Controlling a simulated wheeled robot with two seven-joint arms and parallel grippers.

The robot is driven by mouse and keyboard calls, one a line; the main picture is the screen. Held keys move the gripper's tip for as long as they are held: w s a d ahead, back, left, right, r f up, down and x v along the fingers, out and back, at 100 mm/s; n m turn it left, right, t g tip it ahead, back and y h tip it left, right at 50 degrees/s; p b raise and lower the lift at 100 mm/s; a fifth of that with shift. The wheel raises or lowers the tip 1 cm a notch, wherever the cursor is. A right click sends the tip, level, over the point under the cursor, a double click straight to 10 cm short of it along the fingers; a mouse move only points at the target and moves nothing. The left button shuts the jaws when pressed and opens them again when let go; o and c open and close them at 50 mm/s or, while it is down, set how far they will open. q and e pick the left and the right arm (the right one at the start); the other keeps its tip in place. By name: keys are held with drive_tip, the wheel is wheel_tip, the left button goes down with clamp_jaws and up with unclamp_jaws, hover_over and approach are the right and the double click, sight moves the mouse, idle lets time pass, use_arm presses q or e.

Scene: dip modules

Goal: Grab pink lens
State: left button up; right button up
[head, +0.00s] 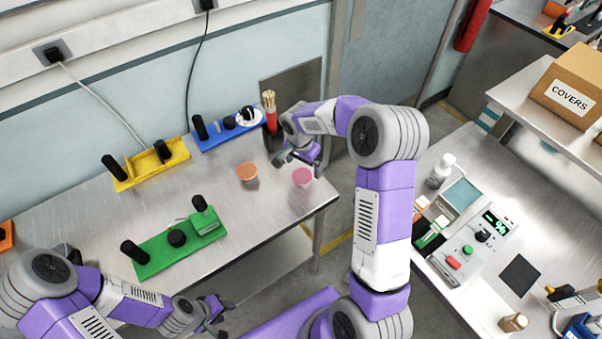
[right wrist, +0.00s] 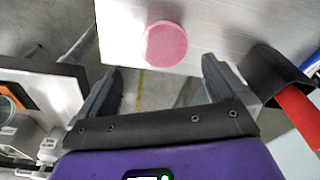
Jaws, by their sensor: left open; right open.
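The pink lens (head: 302,177) is a small round disc lying on the metal table near its right end. In the right wrist view the pink lens (right wrist: 166,44) lies just beyond and between my open fingertips, with nothing touching it. My right gripper (head: 297,158) is open and empty beside the lens, on its far side in the head view; its fingers also show in the right wrist view (right wrist: 160,85). My left gripper (head: 216,312) is open and empty in front of the table, well away from the lens. An orange lens (head: 247,171) lies to the left of the pink one.
A black cup with a red part and sticks (head: 270,115) stands close behind my right gripper. Green (head: 160,255), yellow (head: 135,180) and blue (head: 215,137) fixtures with black knobs sit on the table. Its middle is clear. A second bench (head: 455,215) stands at the right.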

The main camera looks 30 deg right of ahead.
sight(302, 175)
drive_tip(key=f, duration=0.4)
drive_tip(key=shift+w+a+f, duration=0.1)
drive_tip(key=shift+w+a, duration=0.05)
drive_tip(key=shift+w, duration=0.15)
drive_tip(key=shift+f, duration=0.35)
drive_tip(key=c, duration=1.1)
